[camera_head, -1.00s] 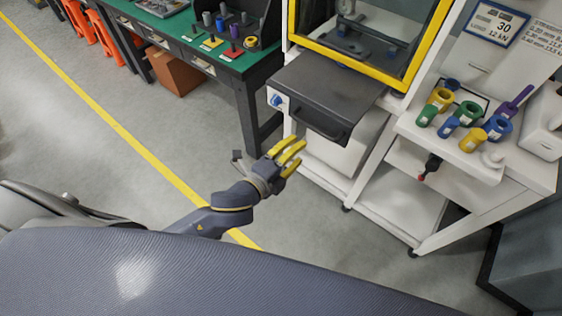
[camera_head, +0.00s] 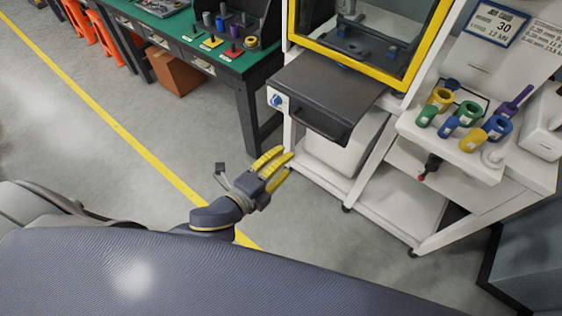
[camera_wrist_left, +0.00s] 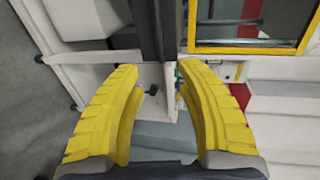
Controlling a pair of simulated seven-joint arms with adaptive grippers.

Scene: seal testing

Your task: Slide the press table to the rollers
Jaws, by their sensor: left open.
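The press table (camera_head: 325,92) is a dark grey plate sticking out from the white press below its yellow-framed window. A dark bar handle (camera_head: 325,133) runs along its front edge. My left gripper (camera_head: 281,167) has yellow fingers and is open and empty, below and left of the handle, apart from it. In the left wrist view its two fingers (camera_wrist_left: 158,100) are spread wide. A dark upright strip (camera_wrist_left: 153,30), likely the press table's edge, shows beyond and between them. Dark parts (camera_head: 355,45) show behind the window; I cannot tell which are rollers. My right gripper is out of view.
A shelf (camera_head: 450,152) with several coloured rings and cylinders stands to the right of the press. A green-topped bench (camera_head: 175,30) stands at the back left, with a cardboard box (camera_head: 180,72) under it. The floor (camera_head: 130,145) left of the press is clear.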

